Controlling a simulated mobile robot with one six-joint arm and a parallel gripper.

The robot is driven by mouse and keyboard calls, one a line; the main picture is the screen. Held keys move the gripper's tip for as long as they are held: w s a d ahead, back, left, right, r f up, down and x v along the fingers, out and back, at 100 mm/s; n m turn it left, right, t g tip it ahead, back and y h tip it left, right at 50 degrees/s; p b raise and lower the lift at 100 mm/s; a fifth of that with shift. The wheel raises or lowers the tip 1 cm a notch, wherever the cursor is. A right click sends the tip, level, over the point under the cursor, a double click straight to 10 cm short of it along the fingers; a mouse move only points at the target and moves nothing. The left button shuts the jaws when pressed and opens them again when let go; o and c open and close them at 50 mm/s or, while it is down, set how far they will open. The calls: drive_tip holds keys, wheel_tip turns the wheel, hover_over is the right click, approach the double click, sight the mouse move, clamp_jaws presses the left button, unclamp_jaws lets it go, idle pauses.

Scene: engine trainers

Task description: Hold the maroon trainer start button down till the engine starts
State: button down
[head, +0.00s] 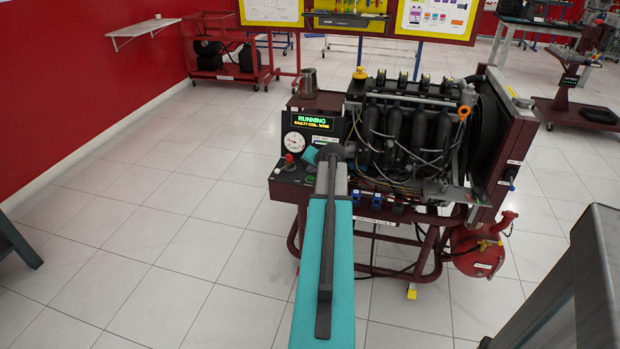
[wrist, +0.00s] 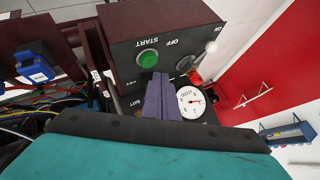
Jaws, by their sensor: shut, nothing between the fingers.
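The maroon trainer (head: 292,187) stands ahead in the head view, with its engine on top. Its display (head: 313,121) shows green "RUNNING" and a smaller yellow line below. In the wrist view, the green start button (wrist: 148,59) is on the dark panel beside the word "START", shown upside down. My gripper (wrist: 159,77) is shut and empty, its fingertips just by the button's edge. The button's face shows; I cannot tell whether the fingertips touch it.
A round white gauge (wrist: 191,102) and a red knob (wrist: 196,79) are close to the fingers. A metal mug (head: 308,83) stands on the trainer's back left.

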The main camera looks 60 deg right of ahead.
sight(311, 179)
drive_tip(key=shift+r+p, duration=1.25)
drive_tip(key=shift+r, duration=1.1)
